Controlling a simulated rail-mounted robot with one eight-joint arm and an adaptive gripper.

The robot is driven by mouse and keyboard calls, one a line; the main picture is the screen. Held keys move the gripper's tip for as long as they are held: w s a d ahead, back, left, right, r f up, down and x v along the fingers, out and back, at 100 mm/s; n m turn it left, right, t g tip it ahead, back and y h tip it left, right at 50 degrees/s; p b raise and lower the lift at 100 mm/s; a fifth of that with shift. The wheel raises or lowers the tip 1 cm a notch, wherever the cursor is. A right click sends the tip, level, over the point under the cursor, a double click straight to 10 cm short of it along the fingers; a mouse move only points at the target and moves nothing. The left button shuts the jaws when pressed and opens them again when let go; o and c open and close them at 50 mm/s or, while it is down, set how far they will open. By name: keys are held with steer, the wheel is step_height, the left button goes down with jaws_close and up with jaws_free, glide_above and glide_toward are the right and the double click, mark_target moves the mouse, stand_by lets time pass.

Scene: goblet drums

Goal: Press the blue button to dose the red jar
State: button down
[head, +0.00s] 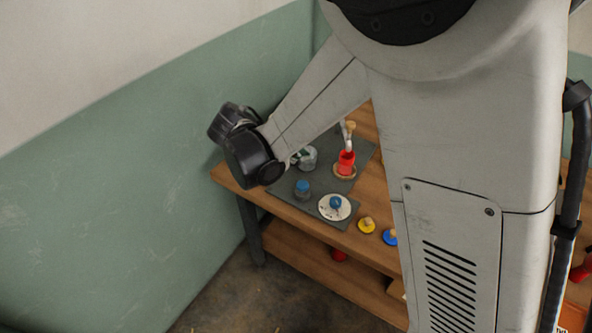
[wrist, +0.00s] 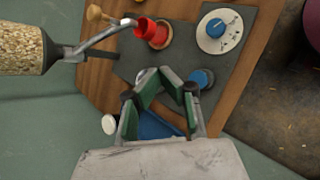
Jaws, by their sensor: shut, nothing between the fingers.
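The red jar (head: 346,163) stands on a round wooden coaster beneath a metal spout; it also shows at the top of the wrist view (wrist: 146,30). A blue button (head: 302,186) on a dark round base sits on the grey mat, in front of the jar and to its left. In the wrist view the blue button (wrist: 203,77) is just right of my fingertips. My gripper (wrist: 172,80) is shut and empty, above the mat; I cannot tell its height or whether it touches anything. In the head view my arm mostly hides it.
A white dial (head: 324,210) with a blue knob is right of the button. A tan-topped lever (wrist: 94,13) and a grain-filled cylinder (wrist: 22,50) are near the spout. A green wall (head: 150,200) is left.

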steer(key=shift+f, duration=0.15)
steer(key=b, duration=0.5)
glide_above(305, 183)
steer(key=a, duration=0.1)
steer(key=f, duration=0.7)
steer(key=shift+s+f, duration=0.1)
steer(key=shift+s, duration=0.2)
steer(key=shift+f+b, duration=0.4)
steer(key=shift+f, duration=0.3)
steer(key=shift+f, duration=0.1)
steer(key=shift+f+b, duration=0.3)
steer(key=shift+b, duration=0.25)
steer(key=shift+f+b, duration=0.9)
steer(key=shift+f, duration=0.1)
stand_by(1.2)
steer(key=shift+r, duration=0.15)
steer(key=shift+r+p, duration=0.8)
steer(key=shift+r, duration=0.5)
